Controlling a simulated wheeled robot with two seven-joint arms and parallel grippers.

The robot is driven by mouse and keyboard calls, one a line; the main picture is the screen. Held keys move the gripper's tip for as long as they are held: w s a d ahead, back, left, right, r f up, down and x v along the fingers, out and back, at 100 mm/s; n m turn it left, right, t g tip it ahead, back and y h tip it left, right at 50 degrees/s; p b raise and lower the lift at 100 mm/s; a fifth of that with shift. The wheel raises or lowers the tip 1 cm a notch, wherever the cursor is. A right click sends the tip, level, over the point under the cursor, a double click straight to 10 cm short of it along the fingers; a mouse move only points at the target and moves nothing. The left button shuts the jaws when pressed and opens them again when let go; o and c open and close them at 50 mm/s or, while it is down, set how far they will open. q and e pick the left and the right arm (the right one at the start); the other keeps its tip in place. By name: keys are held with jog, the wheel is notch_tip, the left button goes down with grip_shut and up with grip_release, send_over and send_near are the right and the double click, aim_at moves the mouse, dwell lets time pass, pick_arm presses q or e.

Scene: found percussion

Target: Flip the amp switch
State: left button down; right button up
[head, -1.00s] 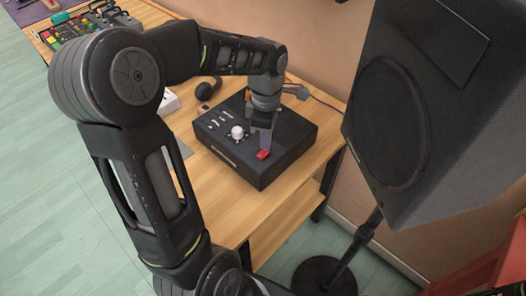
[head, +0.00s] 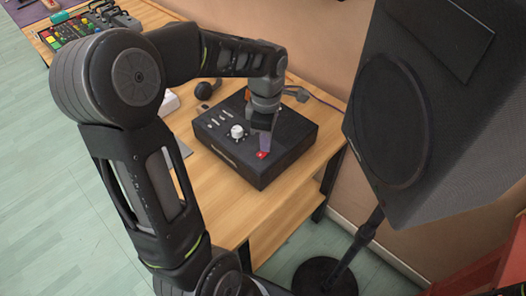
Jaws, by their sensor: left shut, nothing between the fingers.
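The amp (head: 235,161) is a black box with a silver knob (head: 237,131) and small controls on its top, standing on a wooden table. Its red switch (head: 263,154) sits near the front right of the top and is partly hidden by my gripper. My left gripper (head: 263,149) points down with its shut fingertips at the red switch, seemingly touching it; nothing shows between the fingers. I cannot tell which way the switch is set. My right gripper is out of view.
A large black speaker (head: 440,110) on a stand is close on the right. A mixer with coloured buttons (head: 68,32) is at the table's far left. The table (head: 275,208) is bare in front of the amp.

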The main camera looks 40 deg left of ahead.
pick_arm(q)
jog(key=shift+f, duration=0.4)
jog(key=shift+r, duration=0.1)
jog(key=shift+r+p, duration=2.35)
jog(key=shift+r, duration=1.15)
